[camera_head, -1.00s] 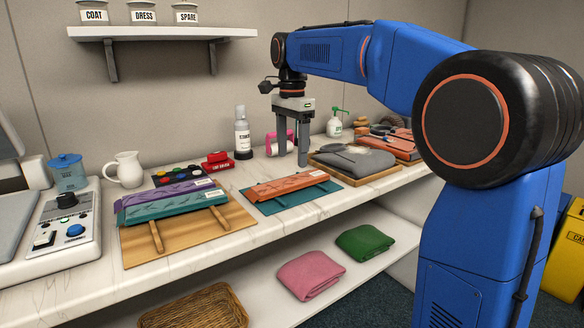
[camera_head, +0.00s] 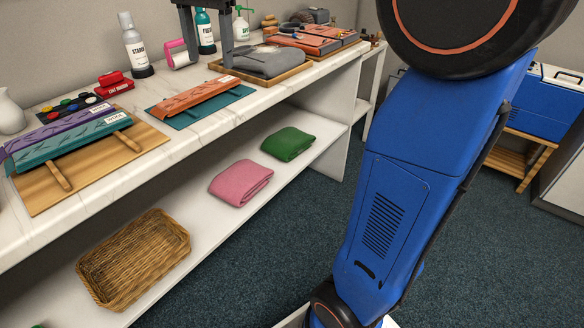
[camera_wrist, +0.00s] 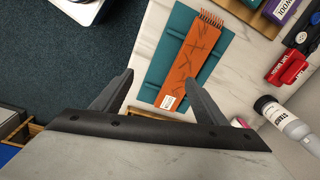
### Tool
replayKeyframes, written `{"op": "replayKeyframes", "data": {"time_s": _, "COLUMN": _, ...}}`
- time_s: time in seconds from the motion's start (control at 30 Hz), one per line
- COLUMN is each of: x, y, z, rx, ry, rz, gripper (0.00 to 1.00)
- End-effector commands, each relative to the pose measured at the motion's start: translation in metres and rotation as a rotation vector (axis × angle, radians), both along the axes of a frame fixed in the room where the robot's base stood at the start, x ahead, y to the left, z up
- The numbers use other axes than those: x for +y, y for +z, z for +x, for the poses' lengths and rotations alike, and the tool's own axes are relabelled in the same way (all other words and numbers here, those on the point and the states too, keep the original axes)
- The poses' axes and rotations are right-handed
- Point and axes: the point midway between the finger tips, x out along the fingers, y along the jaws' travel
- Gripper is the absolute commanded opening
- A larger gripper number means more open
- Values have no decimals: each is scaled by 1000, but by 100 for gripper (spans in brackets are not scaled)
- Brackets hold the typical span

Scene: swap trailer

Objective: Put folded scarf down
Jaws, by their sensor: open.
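An orange patterned scarf (camera_head: 199,96) lies flat on a teal board (camera_head: 237,94). It also shows in the wrist view (camera_wrist: 192,62), fringed at one end and with a white label at the other. A teal scarf (camera_head: 75,142) and a purple scarf (camera_head: 60,126) lie on a wooden board (camera_head: 100,173) at left. A folded grey cloth (camera_head: 268,63) lies on a wooden tray (camera_head: 290,76). My gripper (camera_head: 208,62) is open, fingers down, over the counter by the tray's left end.
Folded pink (camera_head: 241,182) and green (camera_head: 287,143) cloths and a wicker basket (camera_head: 135,258) are on the lower shelf (camera_head: 205,226).

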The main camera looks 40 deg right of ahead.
Motion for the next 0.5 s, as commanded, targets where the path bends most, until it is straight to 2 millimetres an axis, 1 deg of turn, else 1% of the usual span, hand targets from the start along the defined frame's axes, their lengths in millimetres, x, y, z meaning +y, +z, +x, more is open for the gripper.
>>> {"op": "replayKeyframes", "data": {"time_s": 0.03, "x": -5, "y": -7, "z": -18, "rx": -16, "ry": 46, "rz": -3, "gripper": 67}}
{"op": "replayKeyframes", "data": {"time_s": 0.27, "x": -20, "y": -49, "z": -84, "rx": -97, "ry": 282, "rz": -33, "gripper": 67}}
{"op": "replayKeyframes", "data": {"time_s": 0.37, "x": -27, "y": -71, "z": -112, "rx": -132, "ry": 383, "rz": -53, "gripper": 67}}
{"op": "replayKeyframes", "data": {"time_s": 0.5, "x": -34, "y": -106, "z": -152, "rx": -179, "ry": 524, "rz": -88, "gripper": 67}}
